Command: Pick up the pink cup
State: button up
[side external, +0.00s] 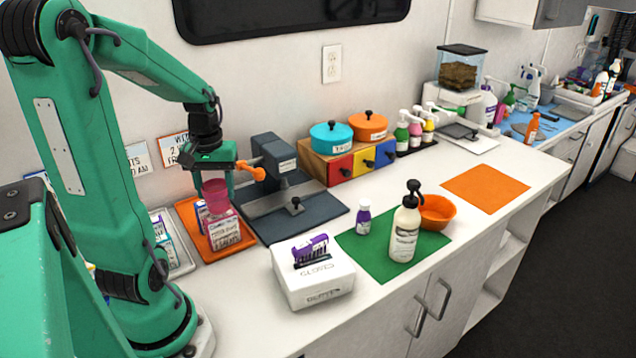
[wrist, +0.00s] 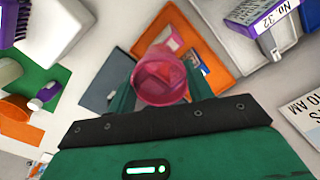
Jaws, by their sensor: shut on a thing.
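The pink cup (side external: 216,197) is translucent and stands between the fingers of my gripper (side external: 214,184), which is shut on it. It is over the orange tray (side external: 243,239), just above or against a small pink-and-white box (side external: 224,232); I cannot tell whether they touch. In the wrist view the cup (wrist: 160,84) sits between the two green fingers of my gripper (wrist: 161,90), with its round end facing the camera and hiding part of the tray (wrist: 218,78).
A grey tray (side external: 184,262) with bottles and packets lies left of the orange tray. A dark clamp-like device (side external: 268,160) stands close on the right. A white box (side external: 313,285) with a purple brush stands in front. A green mat (side external: 384,262) holds bottles and an orange bowl (side external: 436,209).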

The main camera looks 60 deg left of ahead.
jog(key=shift+d, duration=1.05)
jog(key=shift+r, duration=0.1)
